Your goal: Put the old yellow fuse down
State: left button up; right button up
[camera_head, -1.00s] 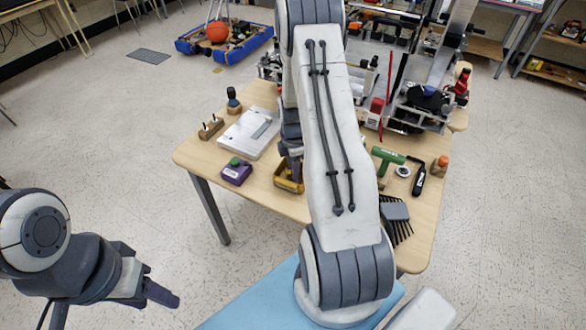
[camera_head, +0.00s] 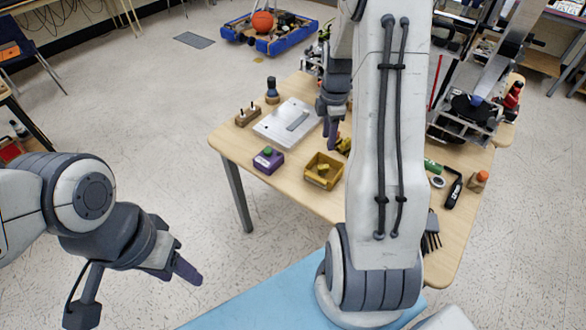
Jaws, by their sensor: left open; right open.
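A small yellow block, which looks like the old yellow fuse (camera_head: 322,169), lies inside the yellow tray (camera_head: 312,182) on the wooden table. My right gripper (camera_head: 333,140) is open, above the table just behind the tray and apart from the block in it. Another small yellow piece (camera_head: 344,146) shows beside its fingertips, partly hidden by my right arm; I cannot tell what it rests on. My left gripper (camera_head: 187,270) is open and empty, over the floor left of the table.
A purple box with a green button (camera_head: 268,160) stands left of the tray. Behind it are a grey-white plate (camera_head: 289,122), a wooden block with pegs (camera_head: 247,116) and a dark-handled tool (camera_head: 272,92). A black-handled tool (camera_head: 453,188) and an orange-topped bottle (camera_head: 478,181) stand at the right.

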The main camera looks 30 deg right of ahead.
jog(key=s+a+r+m, duration=0.15)
jog(key=a+r, duration=0.25)
jog(key=a, duration=0.8)
jog(key=s+a+r+m, duration=0.1)
jog(key=s+a+r, duration=0.25)
jog(key=a, duration=0.85)
jog(key=s+a+r+m, duration=0.1)
jog(key=s+a+m, duration=0.1)
jog(key=s+a, duration=0.3)
jog(key=s+a+r+m+y, duration=0.1)
jog(key=s+a, duration=0.4)
jog(key=s, duration=0.6)
jog(key=shift+s+r+m, duration=0.15)
jog(key=shift+r+m, duration=0.3)
jog(key=shift+m, duration=0.2)
jog(key=shift+r, duration=0.1)
